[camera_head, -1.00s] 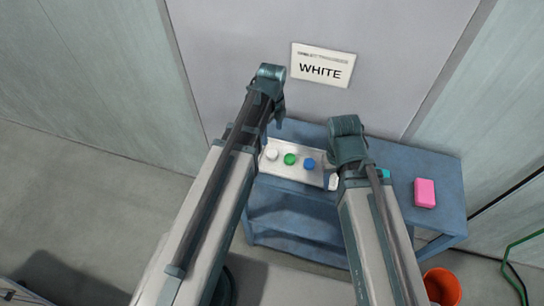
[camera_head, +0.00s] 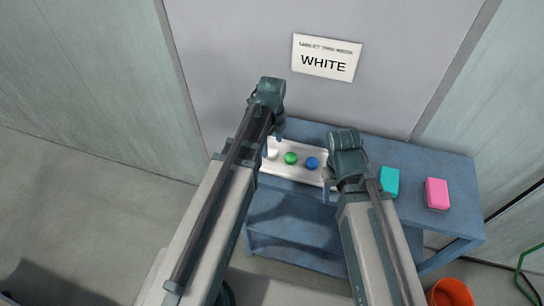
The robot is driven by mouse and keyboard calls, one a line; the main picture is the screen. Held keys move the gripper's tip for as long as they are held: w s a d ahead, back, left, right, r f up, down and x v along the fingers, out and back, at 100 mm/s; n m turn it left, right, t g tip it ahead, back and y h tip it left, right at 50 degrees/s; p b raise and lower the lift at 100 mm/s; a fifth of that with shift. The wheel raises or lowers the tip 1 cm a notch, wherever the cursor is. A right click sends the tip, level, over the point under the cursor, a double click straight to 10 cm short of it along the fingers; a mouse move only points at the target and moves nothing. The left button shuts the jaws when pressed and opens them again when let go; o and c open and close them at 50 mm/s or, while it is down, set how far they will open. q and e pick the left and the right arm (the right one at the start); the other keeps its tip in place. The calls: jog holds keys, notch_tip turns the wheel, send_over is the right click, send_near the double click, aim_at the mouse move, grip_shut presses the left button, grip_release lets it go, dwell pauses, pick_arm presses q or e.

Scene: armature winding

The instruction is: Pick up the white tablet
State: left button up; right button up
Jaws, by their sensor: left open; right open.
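The white tablet (camera_head: 272,155) lies at the left end of a white tray (camera_head: 297,174) on the blue table, partly hidden by my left gripper. A green tablet (camera_head: 291,158) and a blue tablet (camera_head: 312,163) lie to its right in the same row. My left gripper (camera_head: 271,145) is open, with its fingertips close to the white tablet in the picture; I cannot tell whether they touch it. My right gripper (camera_head: 328,184) is open at the right end of the tray, and its arm hides what is behind it.
A sign (camera_head: 326,58) reading WHITE is on the wall behind. A cyan block (camera_head: 389,182) and a pink block (camera_head: 437,194) stand on the right part of the blue table (camera_head: 458,180). An orange bucket (camera_head: 452,294) is on the floor at the right.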

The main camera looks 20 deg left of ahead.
aim_at(272, 151)
pick_arm(q)
notch_tip(272, 151, down, 3)
jog(key=shift+w+f+b, duration=0.15)
jog(key=shift+f+b, duration=0.05)
jog(key=shift+b, duration=1.05)
jog(key=shift+r, duration=0.1)
grip_shut()
